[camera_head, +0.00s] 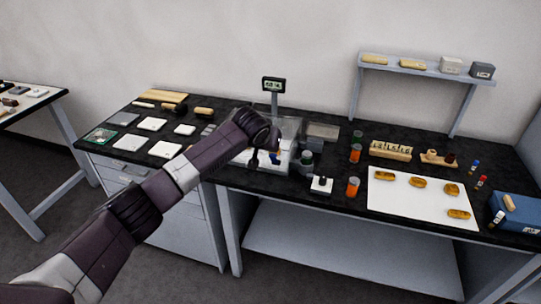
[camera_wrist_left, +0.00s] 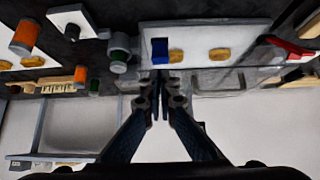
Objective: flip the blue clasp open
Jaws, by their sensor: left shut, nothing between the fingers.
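The blue clasp (camera_wrist_left: 160,50) shows in the left wrist view as a small upright blue block at the near-left of a white-floored clear case (camera_wrist_left: 205,33). Gold pieces lie beside it in that view. In the head view the blue clasp (camera_head: 275,156) is a small blue spot at the front of the clear case (camera_head: 288,128), partly behind my arm. My left gripper (camera_wrist_left: 160,84) is shut and empty, its fingertips just short of the clasp in the wrist picture. In the head view the left gripper (camera_head: 254,160) is small and dark in front of the case. Whether it touches the case is unclear.
A digital display (camera_head: 273,85) stands behind the case. A white sheet (camera_head: 400,205) holds several gold pieces. White tiles (camera_head: 131,142) lie left.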

